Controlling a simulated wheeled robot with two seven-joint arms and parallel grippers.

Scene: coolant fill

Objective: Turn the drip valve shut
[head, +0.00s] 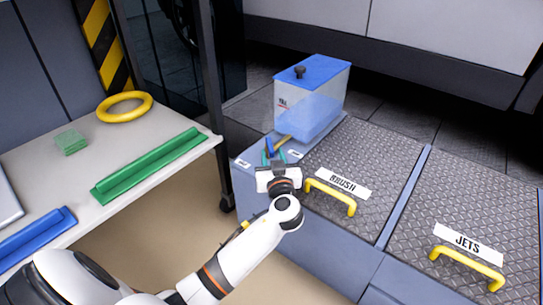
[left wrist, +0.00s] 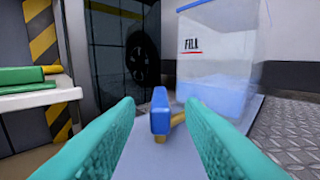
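The drip valve has a blue handle (left wrist: 159,112) and a brass-coloured pipe (left wrist: 178,118) that runs right toward the tank's base. In the head view the brass pipe (head: 283,141) sticks out from the tank's near left side. The tank (head: 311,97) is clear, with a blue lid, a black knob, a FILL mark and bluish liquid low inside. My left gripper (head: 274,155) is open at the valve. In the left wrist view its teal fingers stand on either side of the blue handle, apart from it. My right gripper is not in view.
The tank stands on a grey-blue cabinet with hatches marked BRUSH (head: 343,183) and JETS (head: 466,241), each with a raised yellow handle. A white table (head: 105,165) at left holds a yellow ring (head: 125,107), green sponge (head: 70,142), and green (head: 150,166) and blue channel-shaped pieces.

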